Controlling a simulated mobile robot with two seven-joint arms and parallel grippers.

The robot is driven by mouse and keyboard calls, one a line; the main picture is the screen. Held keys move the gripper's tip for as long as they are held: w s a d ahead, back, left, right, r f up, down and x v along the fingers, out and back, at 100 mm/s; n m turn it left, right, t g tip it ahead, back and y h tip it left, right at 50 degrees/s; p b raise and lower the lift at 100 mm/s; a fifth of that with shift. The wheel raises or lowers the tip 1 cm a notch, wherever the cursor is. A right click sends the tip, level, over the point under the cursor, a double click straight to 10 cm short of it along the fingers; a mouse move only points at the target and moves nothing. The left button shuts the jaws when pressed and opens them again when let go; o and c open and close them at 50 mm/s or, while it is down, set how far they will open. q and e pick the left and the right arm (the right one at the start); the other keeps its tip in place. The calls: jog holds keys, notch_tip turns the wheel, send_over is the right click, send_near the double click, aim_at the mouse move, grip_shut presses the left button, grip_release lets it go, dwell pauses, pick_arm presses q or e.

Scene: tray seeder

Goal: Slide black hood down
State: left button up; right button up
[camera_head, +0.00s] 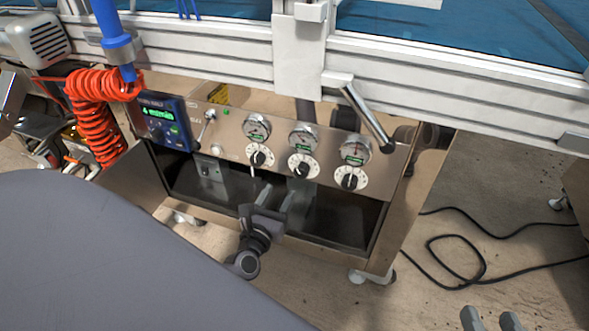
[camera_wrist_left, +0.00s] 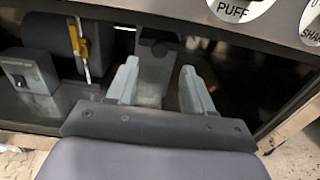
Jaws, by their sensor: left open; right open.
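My left gripper (camera_head: 276,200) is open and reaches into the dark open bay below the control panel (camera_head: 225,130) of the metal machine. In the left wrist view my left gripper (camera_wrist_left: 160,88) has its two grey fingers spread. A grey upright bracket (camera_wrist_left: 153,75) with a dark top shows between and beyond them; I cannot tell whether they touch it. I cannot pick out the black hood for certain; the bay's inside is dark and partly covered by my gripper. My right gripper (camera_head: 491,321) is open at the bottom right edge, only its fingertips showing, apart from the machine.
The panel carries several gauges and dials (camera_head: 303,166) and a blue display (camera_head: 162,120). A red coiled hose (camera_head: 95,120) hangs at left. A metal rail (camera_head: 420,85) crosses above, with a handle (camera_head: 368,118). A black cable (camera_head: 465,262) lies on the floor at right.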

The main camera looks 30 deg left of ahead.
pick_arm(q)
jog(key=b+x, duration=0.1)
jog(key=x, duration=0.6)
jog(key=shift+b, duration=0.35)
